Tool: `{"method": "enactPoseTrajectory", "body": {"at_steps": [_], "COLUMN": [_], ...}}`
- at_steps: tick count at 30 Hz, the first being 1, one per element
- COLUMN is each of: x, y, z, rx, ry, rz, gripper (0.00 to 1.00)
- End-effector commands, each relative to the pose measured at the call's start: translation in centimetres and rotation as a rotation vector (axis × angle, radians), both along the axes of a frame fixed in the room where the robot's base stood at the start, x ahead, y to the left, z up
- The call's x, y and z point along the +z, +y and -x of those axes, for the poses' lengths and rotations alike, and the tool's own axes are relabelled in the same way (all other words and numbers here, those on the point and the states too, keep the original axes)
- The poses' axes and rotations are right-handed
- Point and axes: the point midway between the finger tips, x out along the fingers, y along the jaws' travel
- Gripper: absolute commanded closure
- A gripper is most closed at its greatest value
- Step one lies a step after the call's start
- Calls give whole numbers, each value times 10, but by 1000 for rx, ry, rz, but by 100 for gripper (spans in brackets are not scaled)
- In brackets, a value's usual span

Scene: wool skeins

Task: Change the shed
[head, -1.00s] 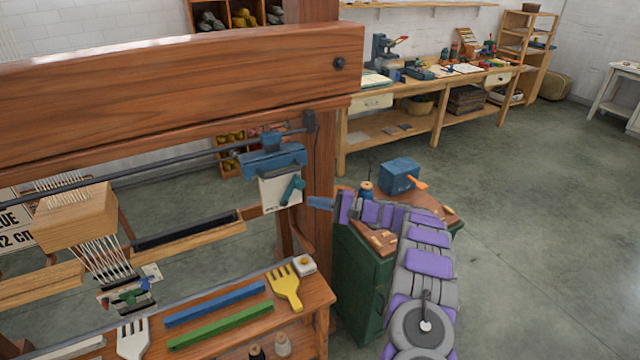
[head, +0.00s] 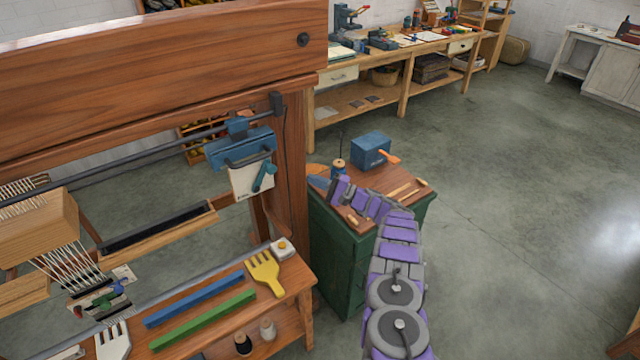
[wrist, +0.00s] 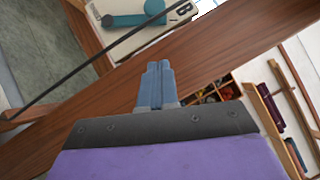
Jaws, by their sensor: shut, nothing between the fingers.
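The wooden loom (head: 160,60) fills the left of the head view. A blue housing (head: 240,148) hangs by its right post, with a white plate (head: 246,182) below it. A teal lever (head: 264,177) sits tilted on the plate. In the wrist view the lever (wrist: 135,19) lies at the top, beside a letter B on the plate (wrist: 181,14). My gripper (head: 316,183) is right of the post, apart from the lever. In the wrist view my gripper (wrist: 158,66) is shut and empty, in front of a wooden beam. White threads (head: 75,268) hang at far left.
A green cabinet (head: 335,250) with a blue box (head: 370,150) and a spool (head: 338,168) stands under my arm. The loom's bench holds a yellow comb (head: 265,272), a blue bar (head: 195,299) and a green bar (head: 203,319). The floor at right is clear.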

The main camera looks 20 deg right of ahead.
Motion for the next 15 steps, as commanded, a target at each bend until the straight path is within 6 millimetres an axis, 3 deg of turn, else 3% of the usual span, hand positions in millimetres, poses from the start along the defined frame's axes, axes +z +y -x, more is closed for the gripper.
{"method": "enactPoseTrajectory", "body": {"at_steps": [6,15], "x": [6,15], "y": [28,51], "z": [-19,-35], "rx": [2,3], "ry": [1,1], "rz": [0,-3], "gripper": [100,100]}}
